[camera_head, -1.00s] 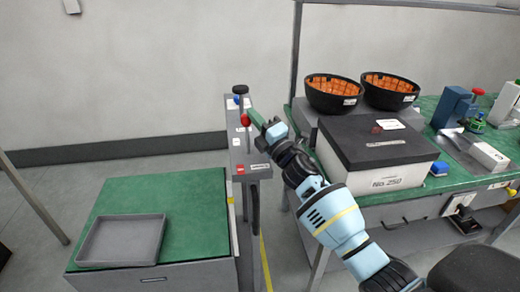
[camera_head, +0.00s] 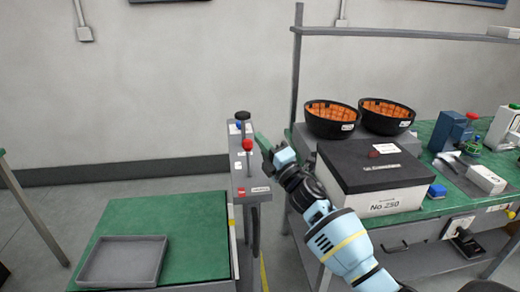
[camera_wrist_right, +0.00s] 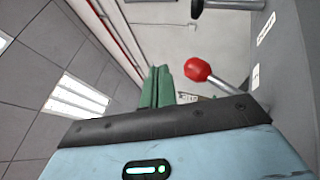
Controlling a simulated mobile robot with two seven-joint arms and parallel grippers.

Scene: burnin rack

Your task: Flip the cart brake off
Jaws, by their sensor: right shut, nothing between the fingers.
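A red-knobbed lever (camera_head: 247,145) stands on the narrow grey column (camera_head: 241,178) beside the green-topped cart. I cannot tell from these views whether it is the cart brake or which setting it is in. My right gripper (camera_head: 261,141) is shut and empty, its green fingers just right of the red knob. In the right wrist view, the closed fingertips (camera_wrist_right: 160,76) point up, and the red knob (camera_wrist_right: 197,69) is to their right with a visible gap. A metal stem joins the knob to the grey column. My left gripper is out of view.
A black knob (camera_head: 242,115) rises from the column behind the red one. The green-topped cart (camera_head: 195,225) carries a grey tray (camera_head: 163,262). To the right, a bench holds a white box with a black lid (camera_head: 372,165) and two black bowls (camera_head: 331,126).

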